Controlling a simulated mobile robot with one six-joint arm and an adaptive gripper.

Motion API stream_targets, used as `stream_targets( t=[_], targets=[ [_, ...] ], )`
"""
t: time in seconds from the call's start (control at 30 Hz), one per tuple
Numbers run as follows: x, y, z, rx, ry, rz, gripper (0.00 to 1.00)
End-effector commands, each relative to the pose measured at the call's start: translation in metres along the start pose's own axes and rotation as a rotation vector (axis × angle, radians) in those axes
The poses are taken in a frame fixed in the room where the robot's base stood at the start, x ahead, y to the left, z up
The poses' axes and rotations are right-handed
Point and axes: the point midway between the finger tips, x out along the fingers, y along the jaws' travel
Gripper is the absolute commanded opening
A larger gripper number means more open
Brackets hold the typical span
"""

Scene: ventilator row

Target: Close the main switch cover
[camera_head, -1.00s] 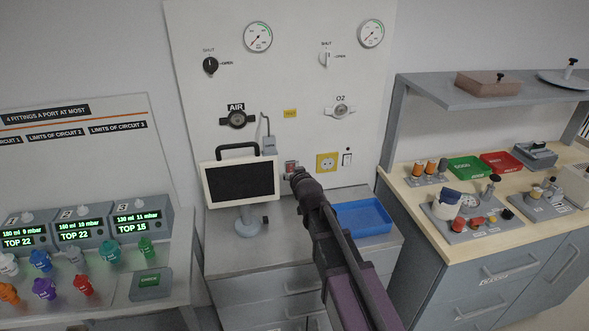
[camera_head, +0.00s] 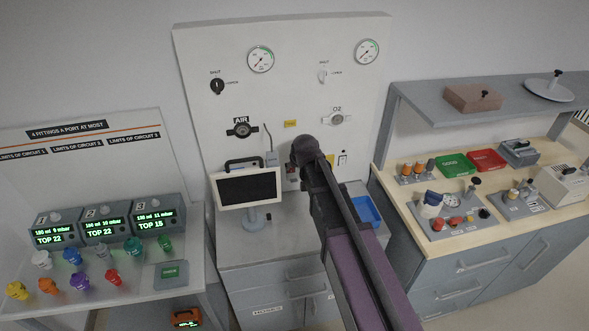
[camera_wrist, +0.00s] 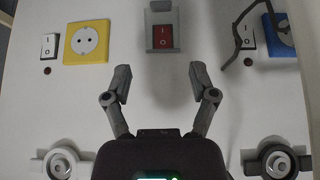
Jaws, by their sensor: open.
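The red main switch (camera_wrist: 163,37) sits on the white wall panel, at the top centre of the wrist view. A grey housing surrounds it, and a grey flap-like piece (camera_wrist: 160,17) lies at its top side in that view; whether this is the cover, and how far it stands out, I cannot tell. In the head view the switch (camera_head: 292,171) is small, just left of my arm's end. My gripper (camera_wrist: 159,72) is open and empty, its fingers apart, below the switch in the wrist view. My arm hides its fingers in the head view.
A yellow socket (camera_wrist: 86,42) and a blue socket (camera_wrist: 277,36) flank the switch. A dark bent hook-like piece (camera_wrist: 246,37) crosses beside the blue one. The monitor (camera_head: 248,188) stands in front of the panel's lower left. A blue tray (camera_head: 365,208) is partly behind my arm.

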Motion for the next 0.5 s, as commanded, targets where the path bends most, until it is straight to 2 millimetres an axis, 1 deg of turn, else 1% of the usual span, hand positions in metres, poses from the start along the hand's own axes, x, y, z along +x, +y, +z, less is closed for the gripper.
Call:
stream_targets(
  t=[0.03,0.2,0.33,0.5],
  targets=[
    [-0.014,0.0,-0.007,-0.001,-0.031,-0.001,0.74],
    [-0.032,-0.001,-0.007,-0.004,-0.123,-0.005,0.74],
    [-0.039,-0.001,-0.006,-0.005,-0.167,-0.008,0.74],
    [-0.042,-0.001,-0.004,-0.006,-0.191,-0.009,0.74]
  ],
)
